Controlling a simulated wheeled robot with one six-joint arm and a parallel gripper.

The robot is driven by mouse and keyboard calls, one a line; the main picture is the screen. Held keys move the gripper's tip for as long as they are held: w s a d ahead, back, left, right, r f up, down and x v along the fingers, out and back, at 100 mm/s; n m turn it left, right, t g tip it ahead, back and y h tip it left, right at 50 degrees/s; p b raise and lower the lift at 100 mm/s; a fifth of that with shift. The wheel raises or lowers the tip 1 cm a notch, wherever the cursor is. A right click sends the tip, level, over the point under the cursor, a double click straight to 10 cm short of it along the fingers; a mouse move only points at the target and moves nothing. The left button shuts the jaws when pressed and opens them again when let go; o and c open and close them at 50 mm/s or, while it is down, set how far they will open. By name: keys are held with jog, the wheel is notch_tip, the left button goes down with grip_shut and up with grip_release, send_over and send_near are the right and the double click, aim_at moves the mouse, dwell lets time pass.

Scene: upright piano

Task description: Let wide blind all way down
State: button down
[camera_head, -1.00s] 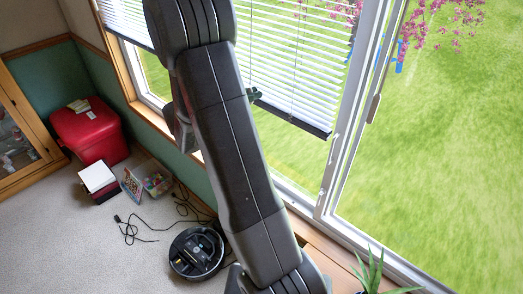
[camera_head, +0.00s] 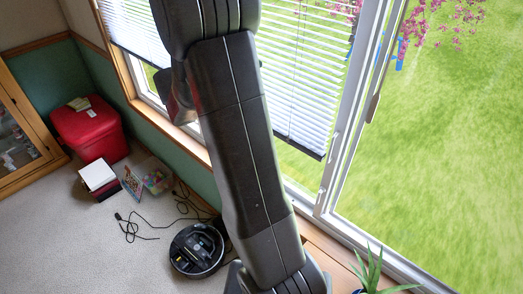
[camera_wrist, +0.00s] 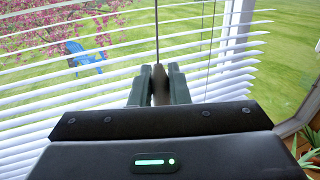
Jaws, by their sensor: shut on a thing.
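The wide white blind (camera_head: 300,80) hangs across the window, and its slats show on both sides of my arm in the head view. Its dark bottom rail (camera_head: 300,146) hangs above the sill, with a strip of glass and grass below it. In the wrist view the slats (camera_wrist: 60,95) look closely spaced and tilted, with the garden visible between them. My gripper (camera_wrist: 159,88) is in front of the slats, its fingers closed around the end of a hanging cord (camera_wrist: 156,35). In the head view my arm hides the gripper and the blind's middle.
A window frame post (camera_head: 350,130) stands right of the blind, beside a bare pane. A potted plant (camera_head: 370,272) is at the lower right. A robot vacuum (camera_head: 197,250), loose cables, boxes and a red stool (camera_head: 88,130) are on the floor at left.

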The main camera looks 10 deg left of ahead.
notch_tip(320, 180, up, 9)
jog(key=shift+f, duration=0.1)
dwell(0.3)
notch_tip(320, 180, up, 9)
dwell(0.6)
notch_tip(320, 180, up, 9)
dwell(0.6)
notch_tip(320, 180, up, 9)
dwell(0.6)
